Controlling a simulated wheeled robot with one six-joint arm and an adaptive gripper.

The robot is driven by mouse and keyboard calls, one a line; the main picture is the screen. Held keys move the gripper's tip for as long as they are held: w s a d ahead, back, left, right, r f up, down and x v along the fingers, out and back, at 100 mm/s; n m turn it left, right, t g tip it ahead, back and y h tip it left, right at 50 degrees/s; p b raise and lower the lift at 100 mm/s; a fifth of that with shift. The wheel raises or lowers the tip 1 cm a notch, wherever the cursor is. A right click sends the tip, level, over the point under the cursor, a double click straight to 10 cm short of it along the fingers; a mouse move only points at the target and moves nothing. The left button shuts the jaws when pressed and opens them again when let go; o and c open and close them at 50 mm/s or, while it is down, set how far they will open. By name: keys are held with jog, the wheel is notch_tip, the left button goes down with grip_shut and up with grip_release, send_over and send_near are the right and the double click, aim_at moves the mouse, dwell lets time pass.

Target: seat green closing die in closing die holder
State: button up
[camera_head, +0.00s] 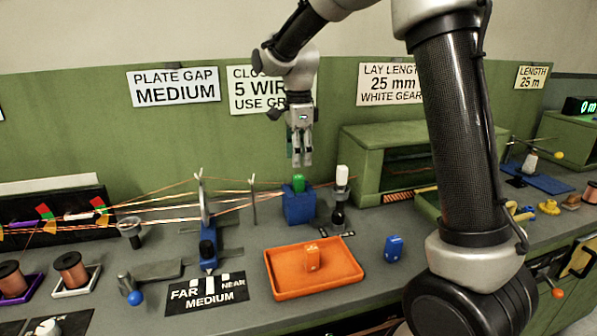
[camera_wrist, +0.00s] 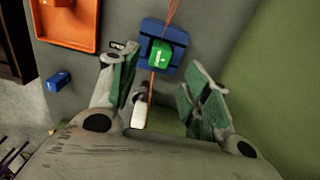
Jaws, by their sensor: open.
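The green closing die (camera_head: 298,183) stands upright in the top of the blue closing die holder (camera_head: 300,208), its upper part showing above the block. How deep it sits cannot be told. The wrist view also shows the green die (camera_wrist: 160,54) in the middle of the blue holder (camera_wrist: 176,37), with copper wires running to it. My gripper (camera_head: 301,162) points down, open and empty, above the holder and apart from the die. In the wrist view the green-padded fingers of my gripper (camera_wrist: 163,88) are spread, with the die beyond them.
An orange tray (camera_head: 283,287) holds an orange die (camera_head: 312,257). A blue die (camera_head: 392,249) lies on the bench right of it. A white-handled lever (camera_head: 342,179) stands close right of the holder. Taut copper wires (camera_head: 160,205) run in from the left. A green cabinet stands behind right.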

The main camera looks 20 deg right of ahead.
aim_at(298, 176)
jog(key=s+d+r+n+t, duration=0.1)
jog(key=s+d+r+n, duration=0.3)
jog(key=s+d+r, duration=0.4)
jog(key=s+d+f+n+t, duration=0.1)
jog(key=s+d+n, duration=0.2)
jog(key=s+n, duration=0.4)
jog(key=s+d+f+n+t, duration=0.1)
jog(key=s+d+n, duration=0.3)
jog(key=s, duration=1.1)
jog(key=n+t, duration=0.1)
jog(key=n, duration=0.2)
jog(key=shift+f, duration=0.35)
